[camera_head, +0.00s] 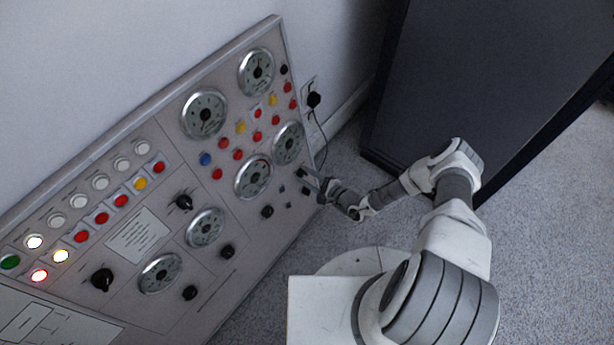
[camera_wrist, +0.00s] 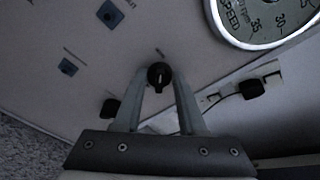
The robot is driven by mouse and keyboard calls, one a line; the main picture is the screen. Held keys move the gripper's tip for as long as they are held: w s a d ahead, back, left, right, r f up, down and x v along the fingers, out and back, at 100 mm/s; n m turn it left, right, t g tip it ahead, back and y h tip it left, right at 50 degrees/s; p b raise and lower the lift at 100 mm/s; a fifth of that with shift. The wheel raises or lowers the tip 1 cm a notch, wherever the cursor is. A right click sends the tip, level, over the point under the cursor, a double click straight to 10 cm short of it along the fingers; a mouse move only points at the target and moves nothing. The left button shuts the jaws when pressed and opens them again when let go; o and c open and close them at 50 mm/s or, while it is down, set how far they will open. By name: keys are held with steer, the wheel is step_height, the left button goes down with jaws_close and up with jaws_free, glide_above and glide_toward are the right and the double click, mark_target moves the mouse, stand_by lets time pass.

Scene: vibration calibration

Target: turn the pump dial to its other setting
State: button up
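A small round black dial (camera_wrist: 159,76) with a pale pointer mark sits on the grey panel in the wrist view. My gripper (camera_wrist: 160,80) has its two fingers apart, one on each side of this dial, near its rim. I cannot tell whether they touch it. In the head view my gripper (camera_head: 309,182) is at the right edge of the control panel (camera_head: 105,335) and hides the dial there. The dial's label is too small to read, so I cannot confirm it is the pump dial.
Another black knob (camera_wrist: 109,107) is close behind the left finger. A large gauge (camera_wrist: 262,18) is at upper right, and a wall socket with a black plug (camera_wrist: 252,89) lies right. A dark cabinet (camera_head: 480,75) stands behind my arm; carpet (camera_head: 550,240) is clear.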

jaws_close()
steer(key=m, duration=0.3)
steer(key=shift+w+d+m, duration=0.1)
steer(key=shift+m, duration=0.2)
steer(key=m+g+b, duration=0.1)
steer(key=m, duration=0.3)
steer(key=shift+w+d+y, duration=0.1)
steer(key=shift+w+y, duration=0.05)
steer(key=shift+y, duration=0.15)
steer(key=m+b, duration=0.2)
steer(key=m, duration=0.3)
steer(key=shift+w+d+g+b, duration=0.1)
steer(key=shift+g+b, duration=0.2)
steer(key=shift+g, duration=0.1)
steer(key=shift+w+d+m+y, duration=0.1)
steer(key=shift+m+y, duration=0.4)
steer(key=shift+m, duration=1.3)
